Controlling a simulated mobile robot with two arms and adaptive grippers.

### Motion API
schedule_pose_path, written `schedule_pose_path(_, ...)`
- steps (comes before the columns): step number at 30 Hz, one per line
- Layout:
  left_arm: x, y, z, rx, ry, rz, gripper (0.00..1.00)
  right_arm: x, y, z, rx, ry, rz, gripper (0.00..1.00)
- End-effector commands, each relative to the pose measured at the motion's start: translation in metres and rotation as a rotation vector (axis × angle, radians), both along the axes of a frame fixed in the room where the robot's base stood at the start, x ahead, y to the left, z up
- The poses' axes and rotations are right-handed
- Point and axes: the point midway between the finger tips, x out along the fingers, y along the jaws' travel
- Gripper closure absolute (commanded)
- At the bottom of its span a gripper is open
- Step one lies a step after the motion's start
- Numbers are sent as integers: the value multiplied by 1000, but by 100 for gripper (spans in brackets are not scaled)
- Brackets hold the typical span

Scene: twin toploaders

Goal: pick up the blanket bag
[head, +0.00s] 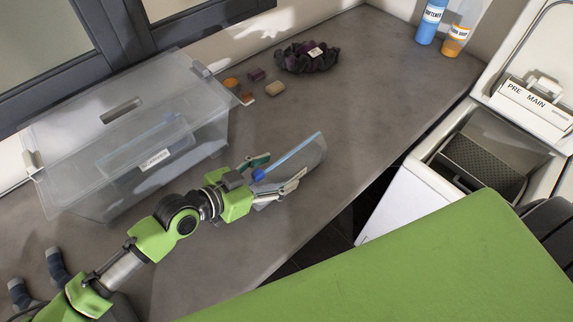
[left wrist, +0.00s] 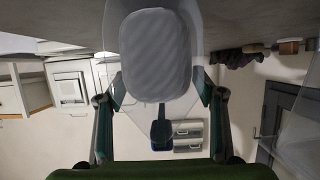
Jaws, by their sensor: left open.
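A clear bag with a pale blue edge (head: 304,153), which looks like the blanket bag, stands tilted on the grey counter in the head view. My left gripper (head: 285,170) is open at its near end, one finger on each side. In the left wrist view the clear bag (left wrist: 157,48) holds something grey and ribbed, and its narrower end lies between my open fingers (left wrist: 158,92). I cannot tell whether the fingers touch it. A small blue part (head: 258,174) shows by the gripper's palm. My right gripper is not in view.
A dark scrunchie (head: 300,62) and small blocks (head: 275,88) lie behind. Blue (head: 431,22) and orange (head: 458,40) bottles stand at back right. An open washer (head: 480,150) is right of the counter edge.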

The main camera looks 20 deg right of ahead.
Motion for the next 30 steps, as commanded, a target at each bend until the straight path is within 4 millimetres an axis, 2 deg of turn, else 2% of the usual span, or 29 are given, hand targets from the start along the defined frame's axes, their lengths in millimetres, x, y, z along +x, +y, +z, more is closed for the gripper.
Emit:
schedule_pose_path(6,6,-15,-5,-1,-1,1,38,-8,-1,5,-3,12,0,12)
schedule_pose_path(13,6,-15,-6,-1,-1,1,38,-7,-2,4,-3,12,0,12)
schedule_pose_path(19,6,-15,-6,-1,-1,1,89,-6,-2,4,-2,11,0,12)
schedule_pose_path(20,6,-15,-6,-1,-1,1,92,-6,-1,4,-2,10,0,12)
schedule_pose_path(30,6,-15,-1,-4,-3,1,92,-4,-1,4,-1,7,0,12)
